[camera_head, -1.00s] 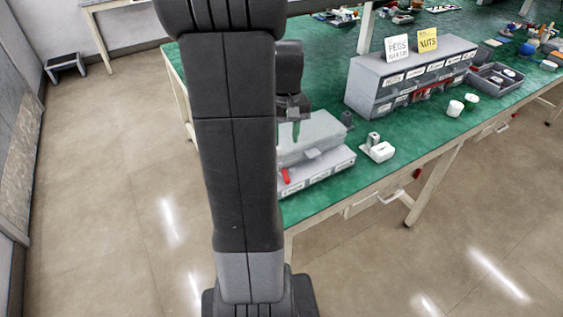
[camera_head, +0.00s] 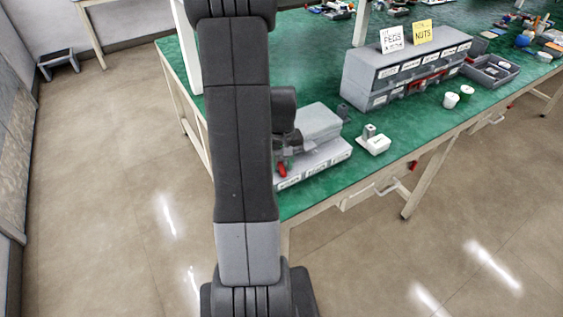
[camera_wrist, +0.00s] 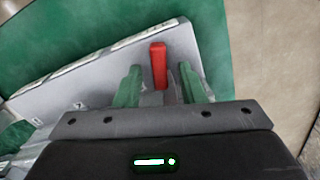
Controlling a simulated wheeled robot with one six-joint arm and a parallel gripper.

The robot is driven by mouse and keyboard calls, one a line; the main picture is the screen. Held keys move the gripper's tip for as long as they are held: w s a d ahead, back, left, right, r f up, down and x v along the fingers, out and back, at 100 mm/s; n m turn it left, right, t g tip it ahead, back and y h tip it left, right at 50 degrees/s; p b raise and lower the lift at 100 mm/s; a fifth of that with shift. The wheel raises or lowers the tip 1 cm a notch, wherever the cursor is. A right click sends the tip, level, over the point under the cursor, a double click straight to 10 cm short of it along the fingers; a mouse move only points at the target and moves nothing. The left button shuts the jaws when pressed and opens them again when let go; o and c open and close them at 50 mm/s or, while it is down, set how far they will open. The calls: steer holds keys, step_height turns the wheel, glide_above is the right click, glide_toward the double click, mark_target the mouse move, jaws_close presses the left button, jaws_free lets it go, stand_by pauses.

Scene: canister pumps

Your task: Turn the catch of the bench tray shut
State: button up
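The bench tray (camera_head: 330,157) is a low grey box with white labels on its front, at the near left edge of the green bench. Its red catch (camera_head: 282,168) shows at the tray's left end, partly beside my dark arm. In the wrist view the red catch (camera_wrist: 158,66) stands up between the two green fingers of my gripper (camera_wrist: 160,84), apart from both. The tray (camera_wrist: 75,95) lies under the fingers there. My gripper is open around the catch. In the head view my arm hides most of the gripper.
A grey drawer cabinet (camera_head: 400,72) with PEGS and NUTS signs stands farther right. A white block-like part (camera_head: 374,141) and two white round pots (camera_head: 451,100) sit on the bench. Floor is clear in front of the bench.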

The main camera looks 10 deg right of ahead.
mark_target(281, 166)
jaws_close()
steer(key=shift+a+n+b, duration=0.1)
steer(key=shift+n+b, duration=0.4)
steer(key=shift+n, duration=1.2)
jaws_free()
steer(key=shift+r, duration=0.1)
step_height(281, 166, up, 14)
